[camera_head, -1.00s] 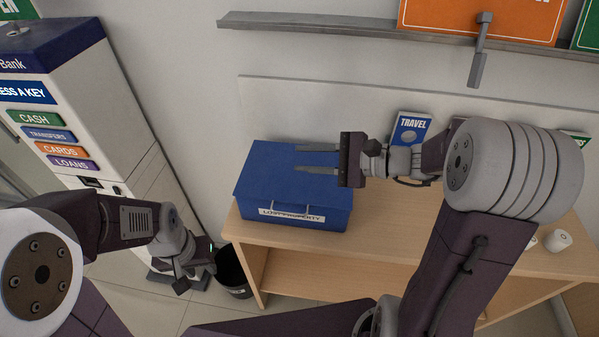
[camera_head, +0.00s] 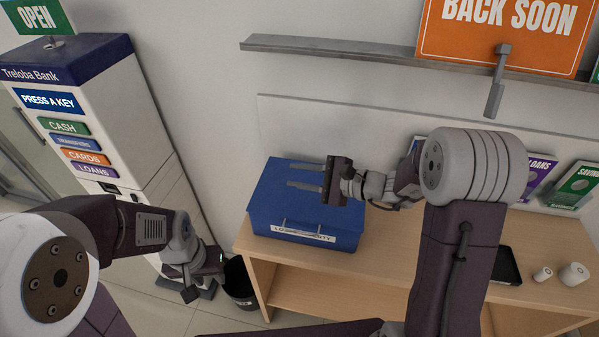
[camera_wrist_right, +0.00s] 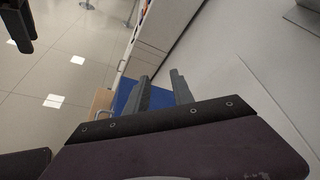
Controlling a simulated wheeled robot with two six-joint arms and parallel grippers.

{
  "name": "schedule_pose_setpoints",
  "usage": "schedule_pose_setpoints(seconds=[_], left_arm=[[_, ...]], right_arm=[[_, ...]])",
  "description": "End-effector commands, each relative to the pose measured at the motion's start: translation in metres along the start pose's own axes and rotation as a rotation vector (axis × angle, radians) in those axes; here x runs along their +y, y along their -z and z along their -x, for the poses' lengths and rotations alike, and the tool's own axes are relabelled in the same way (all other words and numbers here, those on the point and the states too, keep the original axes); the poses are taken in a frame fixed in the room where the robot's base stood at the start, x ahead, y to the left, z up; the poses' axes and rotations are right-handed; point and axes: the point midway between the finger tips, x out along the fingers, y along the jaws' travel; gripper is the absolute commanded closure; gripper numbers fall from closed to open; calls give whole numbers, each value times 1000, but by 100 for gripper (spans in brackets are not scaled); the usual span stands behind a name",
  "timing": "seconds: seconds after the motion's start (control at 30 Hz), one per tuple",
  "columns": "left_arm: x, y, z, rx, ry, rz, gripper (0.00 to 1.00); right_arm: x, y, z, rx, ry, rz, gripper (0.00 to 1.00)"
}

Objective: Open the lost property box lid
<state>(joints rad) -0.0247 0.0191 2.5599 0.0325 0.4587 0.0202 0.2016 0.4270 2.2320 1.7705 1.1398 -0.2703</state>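The blue lost property box (camera_head: 270,208) stands at the left end of the wooden counter, its lid down. A white label (camera_head: 303,233) and a handle (camera_head: 318,229) show on its front. My right gripper (camera_head: 305,176) is open and empty, its two fingers pointing left over the box lid; whether they touch it I cannot tell. In the right wrist view the open fingers (camera_wrist_right: 160,92) show with part of the blue box (camera_wrist_right: 128,92) behind them. My left gripper (camera_head: 205,283) hangs left of the counter, away from the box; its fingers are not clear.
A bank machine (camera_head: 98,120) stands at the left. A dark bin (camera_head: 240,284) is on the floor beside the counter (camera_head: 400,255). A grey shelf (camera_head: 350,55) runs along the wall above. Leaflet stands (camera_head: 577,185), a dark tray (camera_head: 507,266) and small white rolls (camera_head: 573,274) are at the right.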

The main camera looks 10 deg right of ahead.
Motion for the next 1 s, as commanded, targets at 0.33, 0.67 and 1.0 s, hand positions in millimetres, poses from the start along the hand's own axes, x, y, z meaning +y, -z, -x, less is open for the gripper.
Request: schedule_pose_setpoints(seconds=[0.33, 0.67, 1.0], left_arm=[[0, 0, 0, 0, 0, 0, 64], [0, 0, 0, 0, 0, 0, 64], [0, 0, 0, 0, 0, 0, 64]], right_arm=[[0, 0, 0, 0, 0, 0, 100], [0, 0, 0, 0, 0, 0, 100], [0, 0, 0, 0, 0, 0, 100]])
